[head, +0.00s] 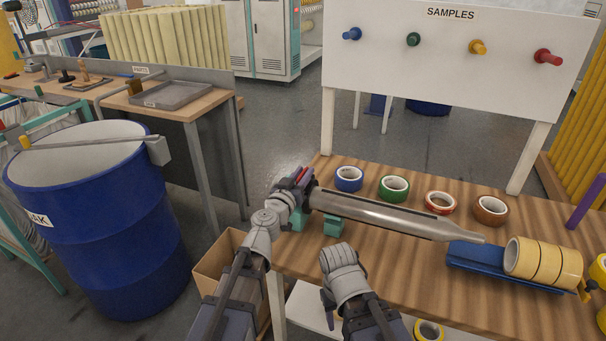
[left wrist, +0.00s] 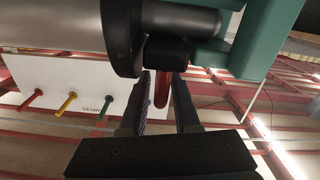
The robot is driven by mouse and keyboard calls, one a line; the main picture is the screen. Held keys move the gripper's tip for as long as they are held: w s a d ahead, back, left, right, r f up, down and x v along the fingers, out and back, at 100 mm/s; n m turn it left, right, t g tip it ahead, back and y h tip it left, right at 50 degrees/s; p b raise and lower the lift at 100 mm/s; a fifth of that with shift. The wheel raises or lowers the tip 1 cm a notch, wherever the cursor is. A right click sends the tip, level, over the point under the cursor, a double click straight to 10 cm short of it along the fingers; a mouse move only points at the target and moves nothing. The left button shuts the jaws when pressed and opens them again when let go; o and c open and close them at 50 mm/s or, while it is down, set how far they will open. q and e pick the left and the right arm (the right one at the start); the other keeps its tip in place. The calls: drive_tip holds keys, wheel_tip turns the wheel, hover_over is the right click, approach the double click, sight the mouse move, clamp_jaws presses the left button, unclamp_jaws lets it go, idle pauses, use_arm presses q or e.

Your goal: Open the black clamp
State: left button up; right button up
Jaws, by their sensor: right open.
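The black clamp (left wrist: 122,38) shows in the left wrist view as a dark collar around the grey shaft (head: 380,212), with a black block (left wrist: 168,51) beside it. A red lever (left wrist: 161,90) hangs below the block. In the head view, red and dark parts (head: 301,174) show at the shaft's left end, partly hidden by my left gripper (head: 284,190). The left wrist view shows my left gripper's fingers (left wrist: 160,82) apart, on either side of the lever, with gaps visible. My right gripper (head: 340,262) is open and empty, in front of the table's near edge and below the shaft.
Teal supports (head: 333,226) stand under the shaft on the wooden table (head: 400,275). Several tape rolls lie behind it, including a blue one (head: 349,179). A blue drum (head: 95,235) stands left.

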use_arm(q)
clamp_jaws()
idle(1.1)
